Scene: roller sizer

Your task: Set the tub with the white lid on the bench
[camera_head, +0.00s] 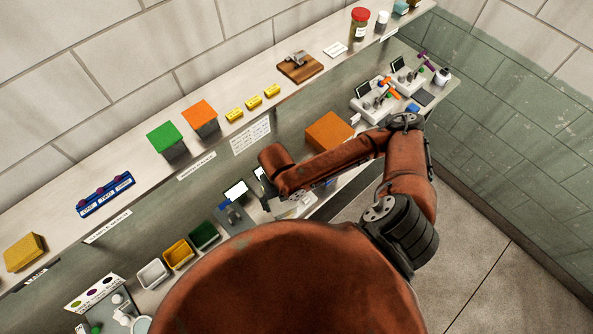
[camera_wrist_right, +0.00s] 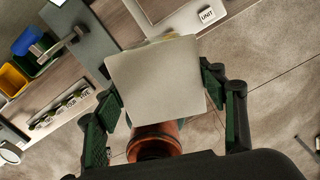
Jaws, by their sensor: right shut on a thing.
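In the right wrist view, a square tub with a flat off-white lid (camera_wrist_right: 155,75) fills the middle, its lid facing the camera. A thin yellowish strip shows at its far edge; its sides are mostly hidden. My right gripper (camera_wrist_right: 161,92) is shut on it, with a green-padded finger at each side. The bench surface (camera_wrist_right: 82,70) lies to the left, and floor shows at the right. In the head view, the long bench (camera_head: 130,228) runs diagonally; my right arm reaches over its front edge and hides the gripper's fingers. My left gripper is not in view.
A green-lidded tub (camera_head: 165,137) and an orange-lidded tub (camera_head: 200,115) stand on the raised back shelf. White, yellow and green trays (camera_head: 178,254) sit on the lower bench. An orange box (camera_head: 329,131) and small instruments (camera_head: 373,105) stand farther right.

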